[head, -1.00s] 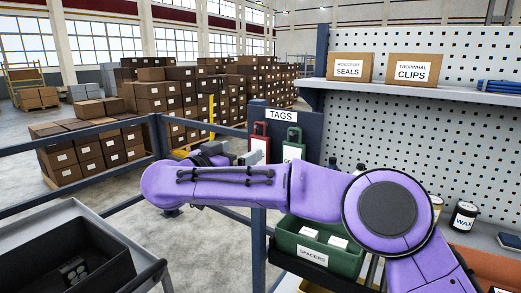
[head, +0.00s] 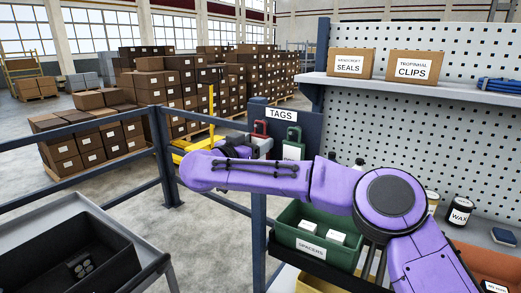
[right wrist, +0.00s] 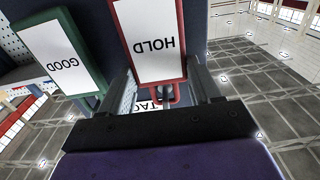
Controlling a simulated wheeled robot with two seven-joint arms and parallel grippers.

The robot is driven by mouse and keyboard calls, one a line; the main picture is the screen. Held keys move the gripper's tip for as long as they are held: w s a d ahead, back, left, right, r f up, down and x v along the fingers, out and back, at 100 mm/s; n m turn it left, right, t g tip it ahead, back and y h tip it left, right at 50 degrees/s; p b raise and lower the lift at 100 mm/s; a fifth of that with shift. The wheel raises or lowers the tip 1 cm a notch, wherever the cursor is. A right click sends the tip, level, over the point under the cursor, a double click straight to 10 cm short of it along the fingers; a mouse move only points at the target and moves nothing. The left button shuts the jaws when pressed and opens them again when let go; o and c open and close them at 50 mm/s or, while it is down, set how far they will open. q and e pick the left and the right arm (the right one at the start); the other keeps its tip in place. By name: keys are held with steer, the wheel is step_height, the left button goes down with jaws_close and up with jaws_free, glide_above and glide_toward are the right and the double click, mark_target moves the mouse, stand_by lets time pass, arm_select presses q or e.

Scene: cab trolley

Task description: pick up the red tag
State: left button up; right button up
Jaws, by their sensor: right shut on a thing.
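The red tag (head: 260,130) hangs on the dark board labelled TAGS, to the left of a green tag (head: 293,146). In the right wrist view the red tag (right wrist: 182,62) reads HOLD upside down, and the green tag (right wrist: 86,90) beside it reads GOOD. My right gripper (right wrist: 166,88) has its fingers on either side of the red tag's narrow handle end and is shut on it. In the head view my purple right arm partly hides this gripper (head: 262,148) and the lower part of the red tag. My left gripper is not in view.
Below my right arm stands a green SPACERS bin (head: 308,251). A WAX jar (head: 460,213) stands on the bench at right. Blue rails (head: 130,115) and a grey trolley with a black bin (head: 60,262) are at left.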

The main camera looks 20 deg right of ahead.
steer(key=shift+r+b, duration=0.5)
steer(key=shift+r, duration=0.05)
steer(key=b+v, duration=0.5)
steer(key=v, duration=1.3)
